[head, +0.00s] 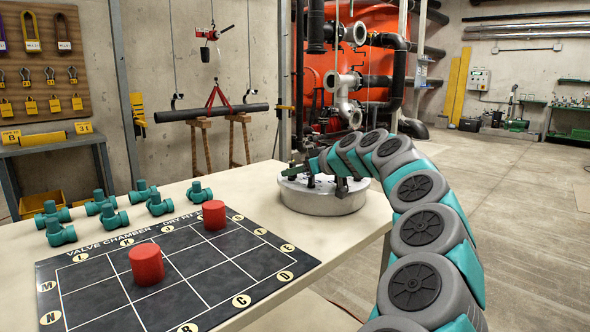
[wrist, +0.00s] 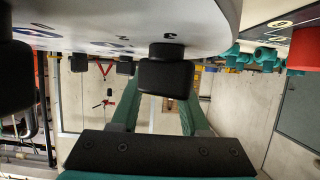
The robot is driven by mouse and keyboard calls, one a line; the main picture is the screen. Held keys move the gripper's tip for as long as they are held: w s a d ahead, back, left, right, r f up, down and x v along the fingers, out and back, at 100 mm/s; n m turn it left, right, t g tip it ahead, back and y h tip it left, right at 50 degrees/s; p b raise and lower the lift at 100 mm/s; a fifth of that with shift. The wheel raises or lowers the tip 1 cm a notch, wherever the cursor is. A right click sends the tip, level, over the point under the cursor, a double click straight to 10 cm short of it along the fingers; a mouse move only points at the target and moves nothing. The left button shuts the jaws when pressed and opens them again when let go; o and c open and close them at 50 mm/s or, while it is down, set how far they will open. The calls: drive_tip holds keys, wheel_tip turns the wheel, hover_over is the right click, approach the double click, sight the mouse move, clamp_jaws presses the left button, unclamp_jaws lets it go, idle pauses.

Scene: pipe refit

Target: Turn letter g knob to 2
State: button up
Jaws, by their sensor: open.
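A round grey panel (head: 325,198) with dark knobs stands on the table beyond the grid mat. In the head view my gripper (head: 303,168) is over the panel, partly hidden by my arm. In the wrist view the panel's face (wrist: 130,22) fills the top, seen at a steep angle. A black knob (wrist: 166,72) shows in the middle, between and in front of the two green fingers of my gripper (wrist: 160,100), which are apart. I cannot tell whether they touch it.
Other black knobs (wrist: 79,64) are close by on the panel. The black grid mat (head: 95,300) carries two red cylinders (head: 146,264). Several teal valve fittings (head: 158,203) stand at the table's far left edge. The pale table top between mat and panel is clear.

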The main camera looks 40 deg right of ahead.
drive_tip(key=shift+w, duration=0.15)
clamp_jaws()
idle(0.5)
